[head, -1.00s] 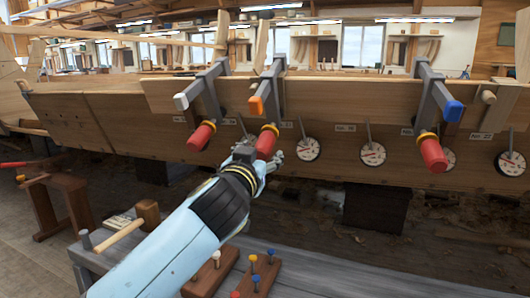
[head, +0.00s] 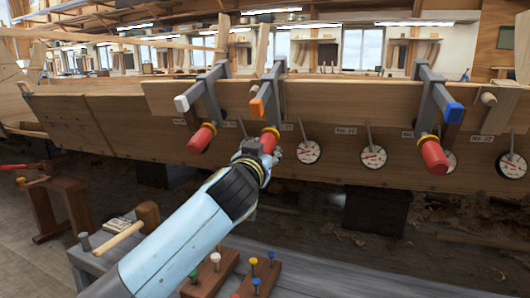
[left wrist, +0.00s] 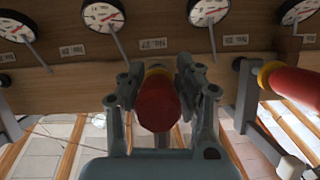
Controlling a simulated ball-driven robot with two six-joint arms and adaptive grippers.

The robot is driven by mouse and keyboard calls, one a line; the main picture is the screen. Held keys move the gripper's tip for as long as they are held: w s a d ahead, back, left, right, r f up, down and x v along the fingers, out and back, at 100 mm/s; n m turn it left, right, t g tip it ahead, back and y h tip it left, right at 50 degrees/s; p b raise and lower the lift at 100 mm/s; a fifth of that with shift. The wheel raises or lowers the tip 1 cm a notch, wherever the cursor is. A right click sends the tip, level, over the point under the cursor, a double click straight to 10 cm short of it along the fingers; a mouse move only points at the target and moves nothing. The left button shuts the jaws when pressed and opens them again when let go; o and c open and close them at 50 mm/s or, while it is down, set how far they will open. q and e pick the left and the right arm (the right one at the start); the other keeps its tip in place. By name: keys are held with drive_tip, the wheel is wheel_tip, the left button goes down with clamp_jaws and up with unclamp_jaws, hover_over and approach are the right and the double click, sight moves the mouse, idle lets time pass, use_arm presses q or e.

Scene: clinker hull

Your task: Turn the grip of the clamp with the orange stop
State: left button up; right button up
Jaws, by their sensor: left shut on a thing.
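The clamp with the orange stop (head: 257,108) hangs over the top edge of the hull, between the white-stopped and blue-stopped clamps. Its red grip (head: 269,141) with a yellow collar hangs at its lower end. My left gripper (head: 262,152) is at this grip and covers its lower part. In the left wrist view the red grip (left wrist: 158,103) lies between the two fingers of my left gripper (left wrist: 160,92), which are shut on it from both sides. My right gripper is in neither view.
The white-stopped clamp (head: 181,103) is close on the left, its red grip (head: 201,138) near my gripper. The blue-stopped clamp (head: 453,109) is farther right. Several round dials (head: 308,152) line the hull (head: 350,112). A bench (head: 330,276) with a mallet (head: 125,232) and coloured pegs is below.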

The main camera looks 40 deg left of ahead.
use_arm(q)
drive_tip(key=shift+c, duration=0.8)
clamp_jaws()
drive_tip(key=shift+y, duration=0.3)
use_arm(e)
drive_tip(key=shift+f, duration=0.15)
use_arm(q)
drive_tip(key=shift+f+m+y+b, duration=0.1)
drive_tip(key=shift+m+y+b, duration=0.2)
drive_tip(key=shift+m+b, duration=0.15)
drive_tip(key=shift+s+a+m+g+y+b, duration=0.2)
drive_tip(key=shift+m+g+y+b, duration=0.1)
drive_tip(key=shift+m+y+b, duration=0.5)
drive_tip(key=shift+m+y, duration=0.3)
drive_tip(key=shift+m, duration=0.05)
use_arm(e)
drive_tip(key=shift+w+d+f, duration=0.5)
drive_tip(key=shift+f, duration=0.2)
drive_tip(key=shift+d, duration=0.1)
use_arm(q)
drive_tip(key=o, duration=1.2)
unclamp_jaws()
